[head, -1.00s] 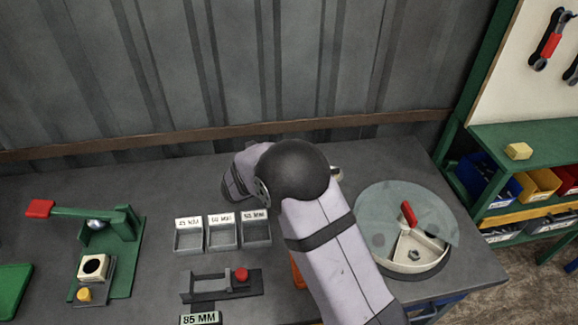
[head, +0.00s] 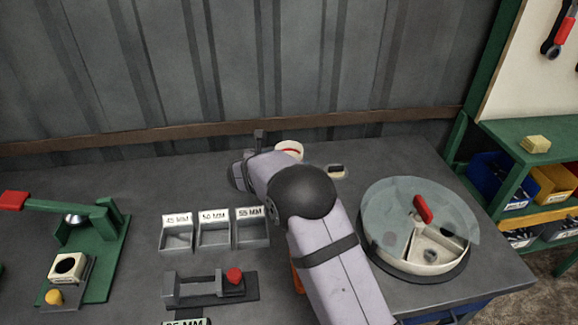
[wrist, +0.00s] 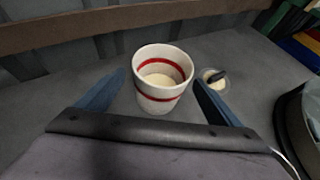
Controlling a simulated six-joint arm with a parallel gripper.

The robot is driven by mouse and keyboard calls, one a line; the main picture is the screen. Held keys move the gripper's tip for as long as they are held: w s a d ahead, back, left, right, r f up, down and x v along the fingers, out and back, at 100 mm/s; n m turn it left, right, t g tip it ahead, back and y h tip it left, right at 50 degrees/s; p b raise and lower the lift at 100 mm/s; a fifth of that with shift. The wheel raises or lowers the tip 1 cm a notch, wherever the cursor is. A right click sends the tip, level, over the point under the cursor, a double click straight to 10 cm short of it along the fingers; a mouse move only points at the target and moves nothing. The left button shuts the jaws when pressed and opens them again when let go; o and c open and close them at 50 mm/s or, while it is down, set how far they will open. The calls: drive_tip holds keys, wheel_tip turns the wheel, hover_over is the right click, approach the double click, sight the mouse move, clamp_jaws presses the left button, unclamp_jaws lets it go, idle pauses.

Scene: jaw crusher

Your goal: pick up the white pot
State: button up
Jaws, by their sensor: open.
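The white pot (wrist: 161,98) has red bands and stands upright on the grey bench, with pale contents inside. In the head view only its top (head: 290,147) shows at the back of the bench, behind my arm. My gripper (wrist: 161,90) is open in the wrist view, with one blue finger on each side of the pot. I cannot tell whether either finger touches it. In the head view my fingers are hidden behind the arm.
A small dark-and-pale item (head: 335,171) lies right of the pot. A round glass-lidded tray (head: 418,265) stands further right. Three labelled bins (head: 214,235), a gauge with a red knob (head: 210,289) and a green press (head: 95,250) stand left. The back wall is close behind the pot.

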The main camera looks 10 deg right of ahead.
drive_tip(key=shift+p+x, duration=1.2)
drive_tip(key=shift+x, duration=2.35)
drive_tip(key=shift+s+f, duration=0.1)
drive_tip(key=shift+c, duration=0.7)
drive_tip(key=c, duration=1.1)
drive_tip(key=shift+c, duration=0.2)
drive_tip(key=shift+r, duration=0.2)
wheel_tip(320, 180, up, 10)
drive_tip(key=shift+b, duration=0.4)
